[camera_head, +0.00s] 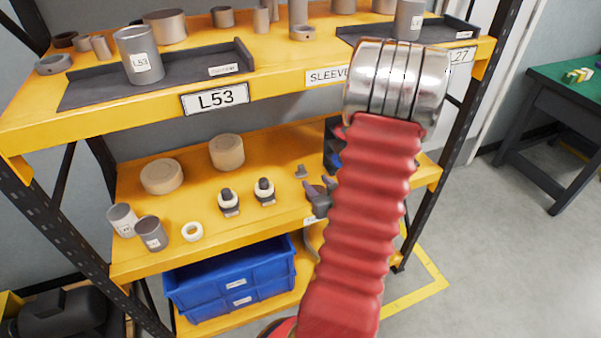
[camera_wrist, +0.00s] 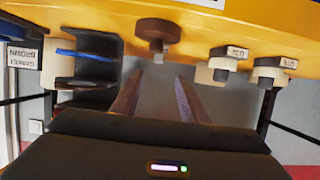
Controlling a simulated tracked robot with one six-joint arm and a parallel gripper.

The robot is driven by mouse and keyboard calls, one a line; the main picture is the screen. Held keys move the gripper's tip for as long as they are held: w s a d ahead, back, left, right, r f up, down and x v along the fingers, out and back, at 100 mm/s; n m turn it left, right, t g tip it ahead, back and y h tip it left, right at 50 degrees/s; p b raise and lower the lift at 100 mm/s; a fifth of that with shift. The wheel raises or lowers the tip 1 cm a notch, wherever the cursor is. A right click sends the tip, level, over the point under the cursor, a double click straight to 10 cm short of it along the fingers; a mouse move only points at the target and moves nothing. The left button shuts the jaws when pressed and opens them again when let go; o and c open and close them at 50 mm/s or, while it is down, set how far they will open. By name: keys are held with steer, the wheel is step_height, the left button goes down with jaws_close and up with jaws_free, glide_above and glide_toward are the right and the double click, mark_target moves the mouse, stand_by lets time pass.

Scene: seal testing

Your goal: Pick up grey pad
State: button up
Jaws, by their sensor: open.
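A small grey piece on the middle shelf looks like the grey pad (camera_head: 301,172). In the wrist view, what seems to be the same piece is a dark grey-brown knob with a wide flat part (camera_wrist: 158,31), just beyond the fingertips and roughly centred between them. My gripper (camera_head: 319,186) is at the shelf's front, close to the pad and apart from it. Its two fingers also show in the wrist view (camera_wrist: 158,76), spread with nothing between them. My red arm cover hides part of the shelf to the right.
Two dark-and-white pieces with tags (camera_head: 228,201) (camera_head: 264,191) stand left of the pad. A dark divided holder (camera_wrist: 88,65) is on the other side, close to the fingers in the wrist view. The upper shelf (camera_head: 290,98) overhangs; blue bins (camera_head: 232,280) sit below.

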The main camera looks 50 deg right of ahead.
glide_toward(302, 168)
steer(key=x, duration=0.3)
steer(key=shift+w+a, duration=0.1)
steer(key=shift+x, duration=2.65)
jaws_close()
